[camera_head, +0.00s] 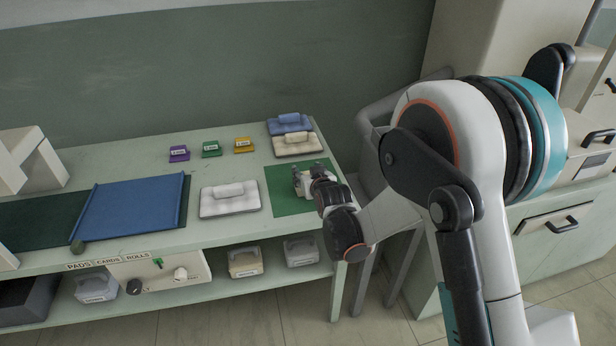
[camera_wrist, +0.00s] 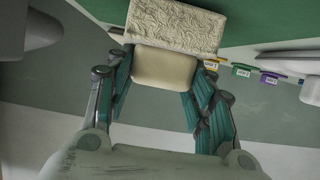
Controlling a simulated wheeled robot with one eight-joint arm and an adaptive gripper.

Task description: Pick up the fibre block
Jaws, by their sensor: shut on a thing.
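My gripper (camera_head: 306,182) is low over the green mat (camera_head: 290,203) at the right end of the table. In the wrist view my gripper (camera_wrist: 163,66) has its green-grey fingers on either side of a cream fibre block (camera_wrist: 165,70), shut on it. The block has a smooth near part, and a wider embossed part shows just beyond it. In the head view only a small pale bit of it shows beside the fingers. I cannot tell whether it touches the mat.
A white pad (camera_head: 230,208) with a roll on it lies left of the mat. Blue (camera_head: 288,130) and cream (camera_head: 300,150) pads lie behind. Purple (camera_head: 179,154), green (camera_head: 211,149) and yellow (camera_head: 243,145) label cards stand at the back. A blue cloth (camera_head: 130,210) lies left.

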